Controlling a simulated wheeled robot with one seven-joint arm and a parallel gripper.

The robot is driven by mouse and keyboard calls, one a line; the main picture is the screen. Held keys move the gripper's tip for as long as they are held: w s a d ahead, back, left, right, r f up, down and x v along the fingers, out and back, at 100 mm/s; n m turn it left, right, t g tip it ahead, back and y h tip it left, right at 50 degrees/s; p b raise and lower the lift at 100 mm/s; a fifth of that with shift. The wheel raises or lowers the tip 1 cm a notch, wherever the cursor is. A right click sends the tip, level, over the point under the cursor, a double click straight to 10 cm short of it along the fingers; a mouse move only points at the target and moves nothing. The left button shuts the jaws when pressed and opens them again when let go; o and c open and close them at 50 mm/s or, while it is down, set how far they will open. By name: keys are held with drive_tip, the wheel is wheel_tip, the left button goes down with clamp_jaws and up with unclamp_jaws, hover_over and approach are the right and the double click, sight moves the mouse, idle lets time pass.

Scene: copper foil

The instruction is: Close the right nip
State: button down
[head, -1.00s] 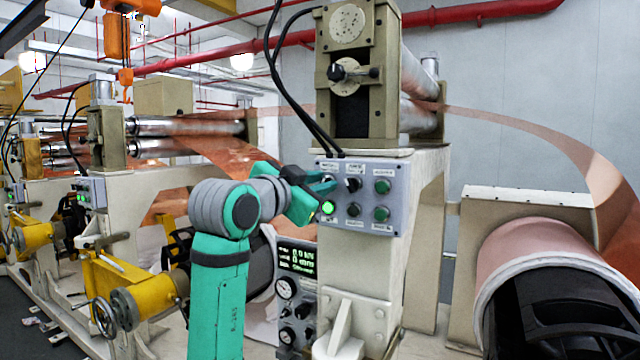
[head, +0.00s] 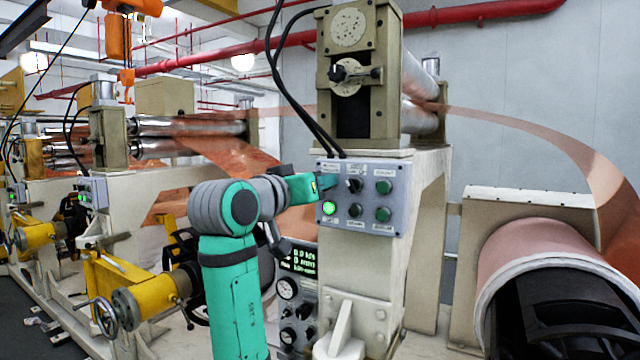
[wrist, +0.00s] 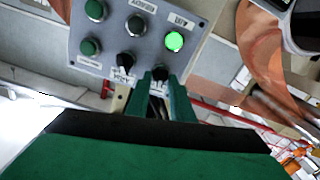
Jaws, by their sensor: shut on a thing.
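The grey control panel (head: 368,222) is on the front of the right-hand roller stand and also shows upside down in the wrist view (wrist: 150,50). My gripper (head: 326,183) is at its upper left corner. In the wrist view, my gripper's fingers (wrist: 159,92) are shut around a black selector knob (wrist: 160,73), which the gripper hides in the head view. A second black knob (head: 353,185) sits beside it. A lit green button (head: 329,208) is below the held knob. The nip's metal rollers (head: 419,115) are above the panel; I cannot tell their gap.
A gauge box (head: 298,258) with a green display stands below my gripper. Black cables (head: 296,97) hang to the panel's top. A copper roll (head: 535,250) is at right, with copper foil (head: 530,135) arching over it. Yellow handwheel parts (head: 130,295) are at left.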

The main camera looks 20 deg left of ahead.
drive_tip(key=shift+f+n, duration=0.1)
drive_tip(key=shift+n, duration=1.5)
drive_tip(key=c, duration=1.9)
unclamp_jaws()
drive_tip(key=shift+a, duration=0.1)
drive_tip(key=v, duration=1.1)
